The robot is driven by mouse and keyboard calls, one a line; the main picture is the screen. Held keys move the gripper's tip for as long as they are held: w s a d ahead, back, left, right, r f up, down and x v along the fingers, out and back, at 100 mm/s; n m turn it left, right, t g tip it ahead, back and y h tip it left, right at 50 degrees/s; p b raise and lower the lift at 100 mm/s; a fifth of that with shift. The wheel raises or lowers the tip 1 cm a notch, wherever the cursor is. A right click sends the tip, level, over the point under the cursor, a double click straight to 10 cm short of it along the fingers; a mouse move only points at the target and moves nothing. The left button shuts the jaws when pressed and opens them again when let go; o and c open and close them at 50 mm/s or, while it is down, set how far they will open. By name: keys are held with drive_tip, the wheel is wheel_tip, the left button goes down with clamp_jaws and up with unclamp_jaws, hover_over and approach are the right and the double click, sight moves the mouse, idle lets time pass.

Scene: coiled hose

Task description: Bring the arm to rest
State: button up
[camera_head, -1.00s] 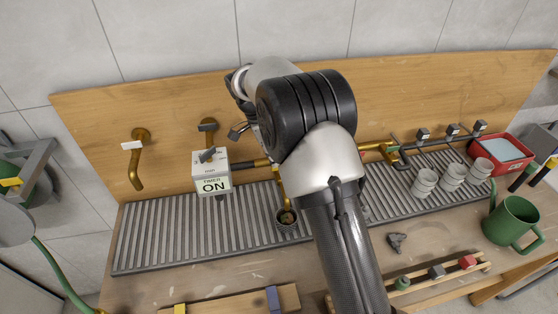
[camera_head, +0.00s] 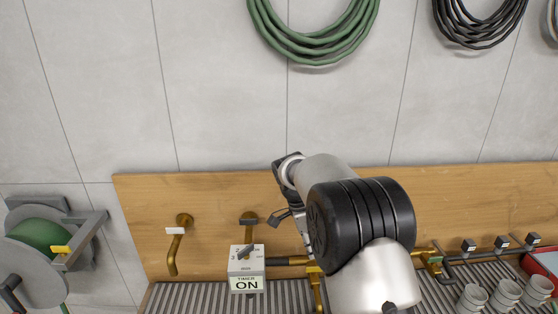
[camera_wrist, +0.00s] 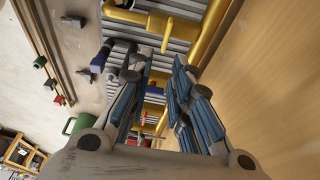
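My arm reaches over the bench toward the wooden backboard (camera_head: 210,205). In the head view my gripper (camera_head: 290,218) is mostly hidden behind my own dark wrist joint, near the brass pipework. In the wrist view my gripper (camera_wrist: 158,72) has its two blue-padded fingers apart, with nothing seen held between them. Brass pipes (camera_wrist: 210,35) and the slatted grate (camera_wrist: 180,8) show beyond the fingers. A white timer box (camera_head: 246,270) reading ON is left of my arm.
A brass tap (camera_head: 175,248) is on the board at left. Green hose (camera_head: 315,45) and black hose (camera_head: 480,28) coils hang above. A hose reel (camera_head: 40,240) is at far left. Grey cups (camera_head: 505,292) stand at lower right.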

drive_tip(key=s+d+r+n+t+y, duration=0.1)
drive_tip(key=s+r+n+t+y, duration=0.1)
drive_tip(key=s+r+n, duration=1)
drive_tip(key=s+n+t+y, duration=0.1)
drive_tip(key=s+n, duration=0.5)
drive_tip(key=s, duration=1.8)
drive_tip(key=shift+s+r+t, duration=0.15)
drive_tip(key=shift+r+t, duration=0.25)
drive_tip(key=shift+t, duration=0.5)
drive_tip(key=shift+a, duration=0.1)
